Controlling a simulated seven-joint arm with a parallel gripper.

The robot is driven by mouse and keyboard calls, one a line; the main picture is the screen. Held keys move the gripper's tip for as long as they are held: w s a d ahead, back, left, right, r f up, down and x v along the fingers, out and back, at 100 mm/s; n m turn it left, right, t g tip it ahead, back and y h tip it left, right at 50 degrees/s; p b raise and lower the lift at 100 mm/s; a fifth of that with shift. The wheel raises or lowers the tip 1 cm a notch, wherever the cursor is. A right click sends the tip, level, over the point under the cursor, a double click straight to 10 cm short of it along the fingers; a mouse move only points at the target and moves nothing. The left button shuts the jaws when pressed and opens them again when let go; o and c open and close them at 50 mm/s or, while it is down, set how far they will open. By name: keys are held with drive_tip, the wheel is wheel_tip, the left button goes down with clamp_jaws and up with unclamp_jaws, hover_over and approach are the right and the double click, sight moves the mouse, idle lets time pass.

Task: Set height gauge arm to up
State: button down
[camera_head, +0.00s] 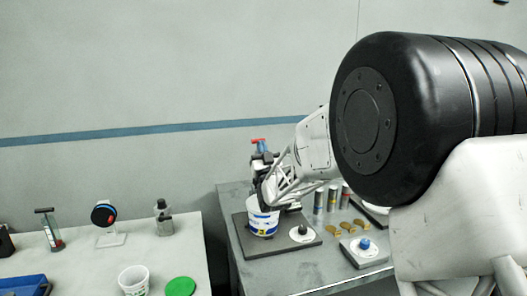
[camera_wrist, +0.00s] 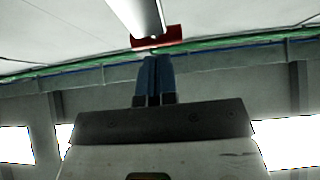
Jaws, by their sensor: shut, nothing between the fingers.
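A small red piece (camera_head: 258,141) shows above the machine in the head view; I take it to be part of the height gauge arm. In the wrist view the red piece (camera_wrist: 158,41) lies just beyond my fingertips, with a pale bar (camera_wrist: 138,14) in front of it. My gripper (camera_wrist: 153,58) is shut and empty, its two blue fingers side by side. In the head view my gripper (camera_head: 262,148) points up from below, close under the red piece. I cannot tell whether they touch. The gauge's post is mostly hidden by my gripper and wrist.
A white tub (camera_head: 262,221) with a blue and yellow label stands on a dark plate (camera_head: 248,245) below my gripper. Knobs (camera_head: 302,230), several cylinders (camera_head: 332,198) and brass pieces (camera_head: 345,226) lie to the right. Another table (camera_head: 90,266) on the left holds small items.

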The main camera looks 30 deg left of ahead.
drive_tip(key=shift+w+a, duration=0.2)
drive_tip(key=shift+a, duration=0.05)
idle(0.3)
drive_tip(key=shift+w+a+r, duration=0.15)
drive_tip(key=shift+w+a, duration=0.35)
drive_tip(key=shift+s+d, duration=0.1)
drive_tip(key=shift+d, duration=0.05)
drive_tip(key=s+d+r+v, duration=0.1)
drive_tip(key=v, duration=1)
drive_tip(key=s+d+r+v, duration=0.1)
drive_tip(key=r+v, duration=0.1)
drive_tip(key=v, duration=0.9)
drive_tip(key=shift+d+r, duration=0.1)
drive_tip(key=shift+d, duration=0.05)
